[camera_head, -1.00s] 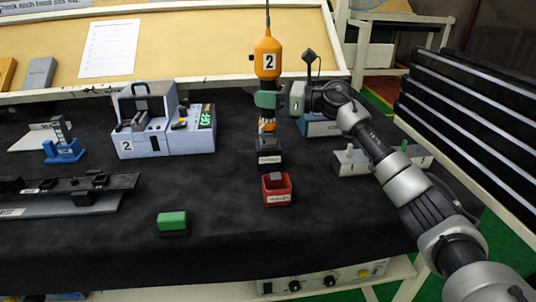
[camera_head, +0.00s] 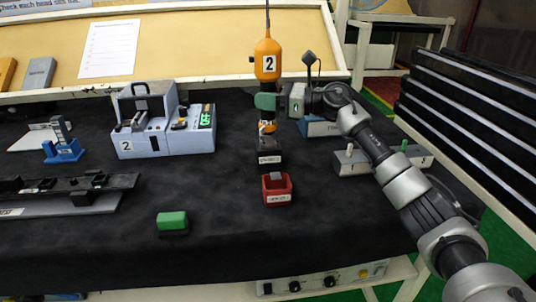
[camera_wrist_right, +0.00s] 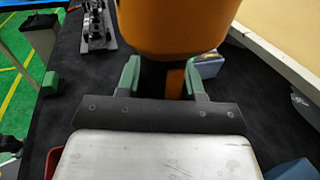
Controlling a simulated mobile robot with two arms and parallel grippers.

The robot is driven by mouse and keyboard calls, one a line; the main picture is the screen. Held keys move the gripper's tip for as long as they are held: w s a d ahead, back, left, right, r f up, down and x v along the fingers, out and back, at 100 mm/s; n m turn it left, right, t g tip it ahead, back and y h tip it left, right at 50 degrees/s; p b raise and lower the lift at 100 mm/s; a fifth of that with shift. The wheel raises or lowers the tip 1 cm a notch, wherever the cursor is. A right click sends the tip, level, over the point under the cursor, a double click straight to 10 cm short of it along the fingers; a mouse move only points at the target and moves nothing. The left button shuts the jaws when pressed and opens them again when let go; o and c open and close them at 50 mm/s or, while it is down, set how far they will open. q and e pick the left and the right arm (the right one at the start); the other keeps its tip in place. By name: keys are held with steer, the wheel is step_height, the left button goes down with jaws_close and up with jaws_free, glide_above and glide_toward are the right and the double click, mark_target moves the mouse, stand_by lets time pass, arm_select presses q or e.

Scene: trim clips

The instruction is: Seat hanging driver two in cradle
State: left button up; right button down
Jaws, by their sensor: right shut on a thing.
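The orange driver (camera_head: 267,52) with a number 2 label hangs upright on a cord in the head view. My right gripper (camera_head: 267,101) has its green fingers shut around the driver's dark lower body. The driver's orange body (camera_wrist_right: 180,28) also fills the top middle of the right wrist view, between the green fingers (camera_wrist_right: 160,78). A black labelled block (camera_head: 269,159), which looks like the cradle, stands on the table directly below the driver. The driver's lower end is at the block's top; I cannot tell how deep it sits. My left gripper is not in view.
A red bin (camera_head: 277,190) stands just in front of the black block. A grey station (camera_head: 165,140) numbered 2 is to the left. A green block (camera_head: 172,221) lies near the front. A grey holder (camera_head: 352,162) stands at right. The dark mat between them is clear.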

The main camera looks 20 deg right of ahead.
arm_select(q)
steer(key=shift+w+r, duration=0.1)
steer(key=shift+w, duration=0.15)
arm_select(e)
steer(key=shift+f, duration=0.2)
jaws_free()
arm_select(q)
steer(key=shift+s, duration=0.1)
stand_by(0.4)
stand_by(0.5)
arm_select(e)
steer(key=shift+s+d+r, duration=0.1)
steer(key=shift+s+d, duration=0.1)
steer(key=shift+d, duration=0.2)
steer(key=shift+b+v, duration=0.35)
steer(key=shift+v, duration=0.45)
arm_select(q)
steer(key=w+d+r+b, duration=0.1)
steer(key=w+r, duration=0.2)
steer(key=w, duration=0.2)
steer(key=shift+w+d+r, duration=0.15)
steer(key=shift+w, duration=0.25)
arm_select(e)
steer(key=r+v, duration=0.1)
steer(key=v, duration=0.6)
steer(key=shift+s+d+r, duration=0.2)
steer(key=shift+r, duration=0.2)
